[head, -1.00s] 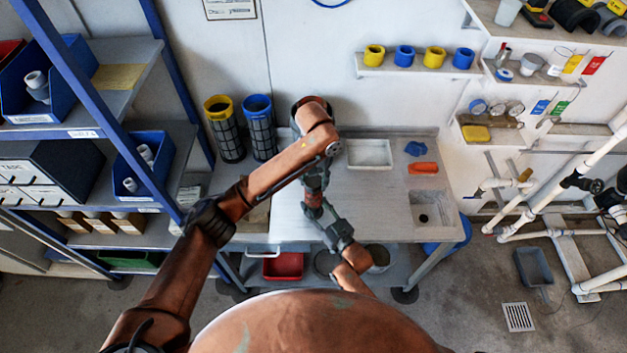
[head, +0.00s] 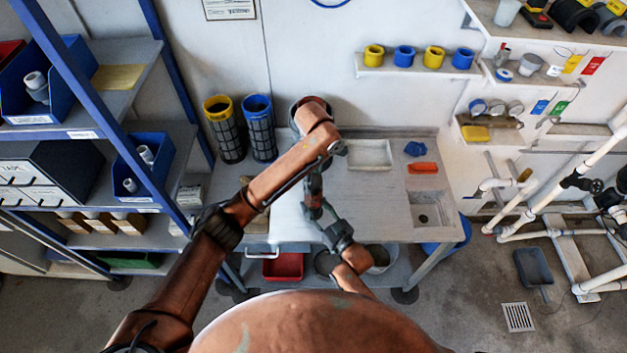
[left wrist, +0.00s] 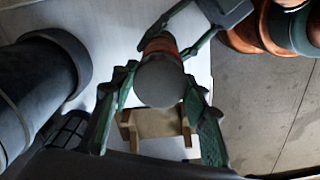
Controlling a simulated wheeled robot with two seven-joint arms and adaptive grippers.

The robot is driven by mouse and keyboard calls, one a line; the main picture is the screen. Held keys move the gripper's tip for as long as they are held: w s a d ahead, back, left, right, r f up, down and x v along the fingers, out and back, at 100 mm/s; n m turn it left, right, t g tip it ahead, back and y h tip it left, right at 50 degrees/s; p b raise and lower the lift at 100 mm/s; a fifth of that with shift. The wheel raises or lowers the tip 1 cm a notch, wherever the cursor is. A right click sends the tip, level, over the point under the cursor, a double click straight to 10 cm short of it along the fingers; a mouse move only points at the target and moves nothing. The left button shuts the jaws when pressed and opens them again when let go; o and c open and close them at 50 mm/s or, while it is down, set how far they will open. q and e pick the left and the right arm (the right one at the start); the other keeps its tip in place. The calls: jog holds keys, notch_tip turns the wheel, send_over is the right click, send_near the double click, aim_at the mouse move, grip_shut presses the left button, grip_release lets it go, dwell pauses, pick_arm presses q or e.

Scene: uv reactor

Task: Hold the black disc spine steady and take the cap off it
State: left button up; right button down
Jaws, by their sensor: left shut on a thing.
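In the left wrist view a dark grey round end (left wrist: 160,84), which looks like an end of the black disc spine, faces the camera with an orange-red band (left wrist: 161,46) behind it. My left gripper (left wrist: 157,90) has its green fingers on both sides of this end and is shut on it. In the head view the left gripper (head: 314,184) is above the bench, partly hidden by its arm. My right gripper (head: 322,217) comes from below; its fingers (left wrist: 181,32) straddle the orange-red band. Whether they press on it cannot be told. I cannot make out the cap separately.
A wooden block-like stand (left wrist: 157,124) lies below the held part. The bench (head: 365,205) carries a white tray (head: 369,154), blue and orange pieces, and a sink (head: 428,208). Black mesh tubes with yellow (head: 224,130) and blue (head: 259,128) rims stand at the back left.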

pick_arm(q)
jog(key=shift+r, duration=0.25)
dwell(0.3)
jog(key=shift+r, duration=0.85)
jog(key=shift+r, duration=2)
pick_arm(e)
jog(key=c, duration=1.1)
grip_release()
jog(key=shift+c, duration=0.2)
